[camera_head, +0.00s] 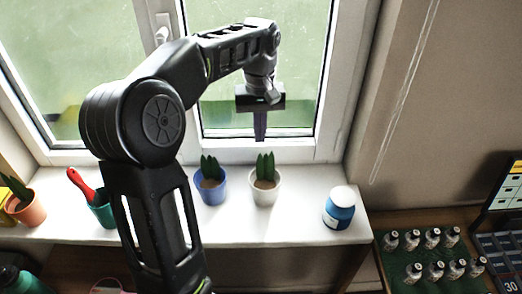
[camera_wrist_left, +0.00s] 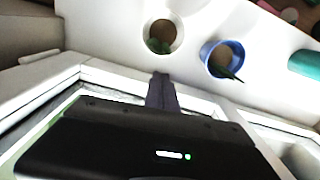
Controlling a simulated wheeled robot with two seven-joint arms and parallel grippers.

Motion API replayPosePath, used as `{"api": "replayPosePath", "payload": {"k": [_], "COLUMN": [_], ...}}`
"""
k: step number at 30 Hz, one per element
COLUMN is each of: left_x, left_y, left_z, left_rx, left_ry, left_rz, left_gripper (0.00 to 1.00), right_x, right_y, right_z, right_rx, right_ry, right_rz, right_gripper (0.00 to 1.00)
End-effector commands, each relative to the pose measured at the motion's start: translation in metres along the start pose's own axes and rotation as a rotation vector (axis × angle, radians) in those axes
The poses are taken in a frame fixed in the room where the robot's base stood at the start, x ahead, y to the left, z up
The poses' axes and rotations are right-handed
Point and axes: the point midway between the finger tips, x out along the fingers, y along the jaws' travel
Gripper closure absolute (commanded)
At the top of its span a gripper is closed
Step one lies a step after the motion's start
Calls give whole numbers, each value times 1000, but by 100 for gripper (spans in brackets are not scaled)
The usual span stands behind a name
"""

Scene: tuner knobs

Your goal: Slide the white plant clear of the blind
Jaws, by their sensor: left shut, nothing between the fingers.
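The white plant (camera_head: 263,192), a white pot with upright green leaves, stands on the windowsill right of the blue-potted plant. It also shows in the left wrist view (camera_wrist_left: 176,44), seen from above. My left gripper (camera_head: 260,138) is shut and empty, pointing down in front of the window pane, behind and above the white pot in the head view. In the left wrist view its fingers (camera_wrist_left: 160,78) point toward the white pot, with a gap between. No lowered blind shows; thin pale cords (camera_head: 405,90) hang on the wall at the right. My right gripper is not in view.
The blue pot (camera_head: 211,192) stands close left of the white one. Farther left are a teal pot (camera_head: 102,212) with a red-handled tool and an orange pot (camera_head: 27,210). A blue jar (camera_head: 339,208) stands right, with bare sill (camera_head: 300,205) between it and the white pot.

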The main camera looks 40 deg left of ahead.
Motion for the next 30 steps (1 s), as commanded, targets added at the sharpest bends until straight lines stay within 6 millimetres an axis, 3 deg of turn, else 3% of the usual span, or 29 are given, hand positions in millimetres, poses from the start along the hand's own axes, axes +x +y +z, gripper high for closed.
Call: {"api": "replayPosePath", "payload": {"k": [5, 19, 30], "left_x": [15, 87, 98], "left_y": [0, 0, 0], "left_z": [0, 1, 0], "left_rx": [0, 0, 0], "left_ry": [-2, -2, 0], "left_rz": [-2, -2, -1], "left_gripper": [100, 100, 100], "right_x": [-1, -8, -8], "right_y": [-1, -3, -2], "right_z": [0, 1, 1], "right_rx": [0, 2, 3], "right_ry": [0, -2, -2], "right_rz": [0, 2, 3], "right_gripper": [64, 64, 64]}}
